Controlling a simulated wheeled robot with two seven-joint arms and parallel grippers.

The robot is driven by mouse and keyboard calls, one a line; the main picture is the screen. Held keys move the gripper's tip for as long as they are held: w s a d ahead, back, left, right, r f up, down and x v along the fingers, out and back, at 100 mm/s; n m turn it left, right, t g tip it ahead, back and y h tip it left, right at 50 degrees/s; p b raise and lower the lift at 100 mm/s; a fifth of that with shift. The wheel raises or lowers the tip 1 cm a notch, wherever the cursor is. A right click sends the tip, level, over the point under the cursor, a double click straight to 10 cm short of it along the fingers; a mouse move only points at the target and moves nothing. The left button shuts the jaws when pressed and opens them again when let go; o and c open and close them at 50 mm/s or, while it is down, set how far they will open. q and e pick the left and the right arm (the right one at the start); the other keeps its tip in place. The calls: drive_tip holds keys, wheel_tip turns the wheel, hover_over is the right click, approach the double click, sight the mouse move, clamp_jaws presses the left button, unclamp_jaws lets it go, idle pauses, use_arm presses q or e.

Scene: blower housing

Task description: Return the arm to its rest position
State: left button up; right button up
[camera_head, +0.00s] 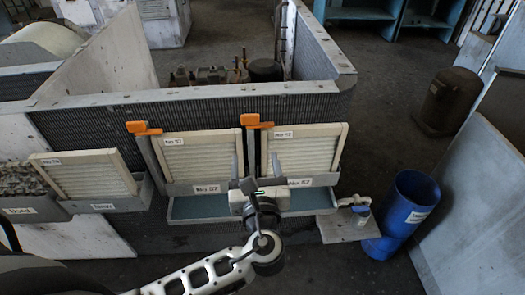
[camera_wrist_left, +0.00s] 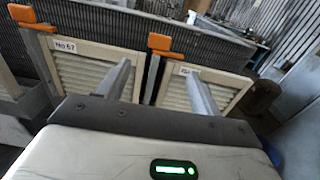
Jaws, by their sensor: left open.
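My left gripper (camera_head: 254,170) is in front of the blower housing, between two pale slatted filter panels. Its two fingers are spread apart with nothing between them, and they also show in the left wrist view (camera_wrist_left: 160,85). The left panel (camera_head: 200,158) and the right panel (camera_head: 305,150) lean upright against the housing. Each stands in a holder labelled No 67, with an orange-topped latch (camera_head: 145,128) beside the left one and another orange latch (camera_head: 252,121) between them. My left arm comes in from the lower left. My right gripper does not show.
A blue-floored tray (camera_head: 185,208) lies under the panels. Another slatted panel (camera_head: 88,174) leans in a grey bin at the left. Floor shows clear at the front right.

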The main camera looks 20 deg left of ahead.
use_arm(q)
drive_tip(key=s+d+f+n+g+h, duration=0.1)
drive_tip(key=s+f+n+g+h, duration=0.1)
drive_tip(key=s+f+n+h, duration=0.3)
drive_tip(key=d+f+n+g+h, duration=0.1)
drive_tip(key=d+f+n+g, duration=0.1)
drive_tip(key=f+n, duration=0.35)
drive_tip(key=s+d+f+n+h, duration=0.1)
drive_tip(key=s+n+h, duration=0.1)
drive_tip(key=n, duration=0.3)
drive_tip(key=s+f+n+h, duration=0.2)
drive_tip(key=s+n, duration=0.2)
drive_tip(key=n, duration=0.2)
drive_tip(key=s+d+f+n+g+h, duration=0.1)
drive_tip(key=s+n+h, duration=0.1)
drive_tip(key=n, duration=0.3)
drive_tip(key=shift+s+d+f, duration=0.3)
drive_tip(key=shift+s+d, duration=0.05)
drive_tip(key=shift+s, duration=0.05)
drive_tip(key=shift+n, duration=0.25)
